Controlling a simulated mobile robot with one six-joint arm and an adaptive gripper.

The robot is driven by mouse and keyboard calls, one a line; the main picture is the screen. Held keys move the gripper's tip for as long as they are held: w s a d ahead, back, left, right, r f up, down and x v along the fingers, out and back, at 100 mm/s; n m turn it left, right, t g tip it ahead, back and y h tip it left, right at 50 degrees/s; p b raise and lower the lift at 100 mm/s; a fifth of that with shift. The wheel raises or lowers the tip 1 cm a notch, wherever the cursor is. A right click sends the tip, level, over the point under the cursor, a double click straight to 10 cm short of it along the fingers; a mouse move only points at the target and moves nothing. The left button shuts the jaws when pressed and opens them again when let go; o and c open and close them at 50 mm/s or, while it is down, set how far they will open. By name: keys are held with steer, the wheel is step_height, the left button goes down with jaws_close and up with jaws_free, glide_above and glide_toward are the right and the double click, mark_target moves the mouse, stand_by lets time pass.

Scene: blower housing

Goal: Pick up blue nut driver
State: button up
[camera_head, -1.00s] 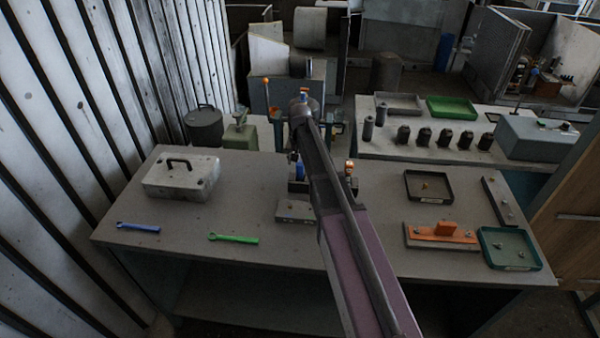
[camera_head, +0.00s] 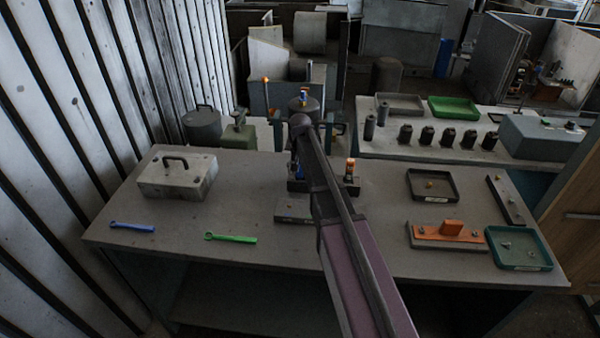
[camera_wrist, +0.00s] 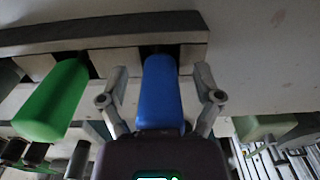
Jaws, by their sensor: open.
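In the wrist view the blue nut driver (camera_wrist: 161,92) shows as a thick blue handle, its far end at a slot of a grey rack (camera_wrist: 100,36). My gripper (camera_wrist: 162,77) is open, with one finger on each side of the blue handle. Small gaps show between the fingers and the handle, so it looks ungripped. In the head view a bit of blue (camera_head: 298,170) shows beside my arm at the rack; my arm hides most of the rack and my fingers there.
A green handle (camera_wrist: 53,103) stands in the rack just left of the blue one. An orange-topped tool (camera_head: 350,168) stands right of my arm. A grey case (camera_head: 178,178), blue wrench (camera_head: 132,227) and green wrench (camera_head: 230,238) lie left; trays (camera_head: 520,250) are at right.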

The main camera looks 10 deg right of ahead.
stand_by(0.4)
jaws_close()
steer(key=shift+r, duration=0.15)
step_height(320, 180, up, 10)
steer(key=p, duration=1)
stand_by(0.8)
